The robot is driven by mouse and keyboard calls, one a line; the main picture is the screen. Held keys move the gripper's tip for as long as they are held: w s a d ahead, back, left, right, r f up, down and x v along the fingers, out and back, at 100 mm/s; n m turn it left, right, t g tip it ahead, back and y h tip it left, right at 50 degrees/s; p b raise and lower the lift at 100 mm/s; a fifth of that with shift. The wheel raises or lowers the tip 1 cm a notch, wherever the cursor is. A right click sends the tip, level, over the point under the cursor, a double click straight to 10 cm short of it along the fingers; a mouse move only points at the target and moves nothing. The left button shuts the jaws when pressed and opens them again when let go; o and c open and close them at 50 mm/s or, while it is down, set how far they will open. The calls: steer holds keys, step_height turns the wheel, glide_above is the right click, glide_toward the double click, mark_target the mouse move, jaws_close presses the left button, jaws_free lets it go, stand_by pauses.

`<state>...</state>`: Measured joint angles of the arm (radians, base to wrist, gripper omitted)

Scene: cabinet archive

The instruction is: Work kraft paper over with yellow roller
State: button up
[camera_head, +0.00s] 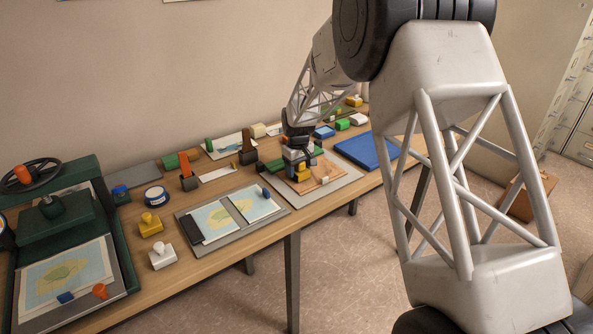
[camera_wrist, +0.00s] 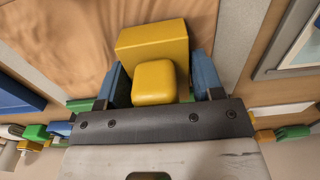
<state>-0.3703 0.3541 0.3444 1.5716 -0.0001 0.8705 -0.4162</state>
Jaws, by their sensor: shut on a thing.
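The yellow roller (camera_wrist: 152,42) is between the blue fingers of my gripper (camera_wrist: 158,68) in the wrist view. It shows as a yellow block with a rounded yellow knob. My gripper (camera_head: 301,164) is shut on it. In the head view the yellow roller (camera_head: 304,175) is at the kraft paper (camera_head: 322,180), a brown sheet on a pale board. The brown paper also fills the upper part of the wrist view (camera_wrist: 60,40). I cannot tell whether the roller touches the paper. My gripper hides part of the sheet.
A blue mat (camera_head: 366,151) lies right of the board. A board with map sheets (camera_head: 186,222) lies to the left. A yellow knobbed block (camera_head: 150,225) and a white one (camera_head: 162,257) stand farther left, near a green press (camera_head: 62,222). Several small tools line the back.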

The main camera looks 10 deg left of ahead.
mark_target(323, 165)
steer(key=shift+w+d+r, duration=0.1)
steer(key=shift+w+d, duration=0.45)
steer(key=shift+d, duration=0.05)
steer(key=shift+w+d+f, duration=0.2)
steer(key=shift+w+d, duration=0.1)
steer(key=shift+w+d+r, duration=0.1)
steer(key=shift+w+d, duration=1.75)
steer(key=shift+c, duration=0.7)
steer(key=shift+w+d, duration=1.3)
steer(key=shift+d, duration=0.05)
steer(key=shift+w, duration=0.15)
steer(key=shift+o, duration=0.3)
step_height(323, 165, up, 8)
steer(key=shift+r, duration=0.2)
steer(key=shift+d, duration=0.2)
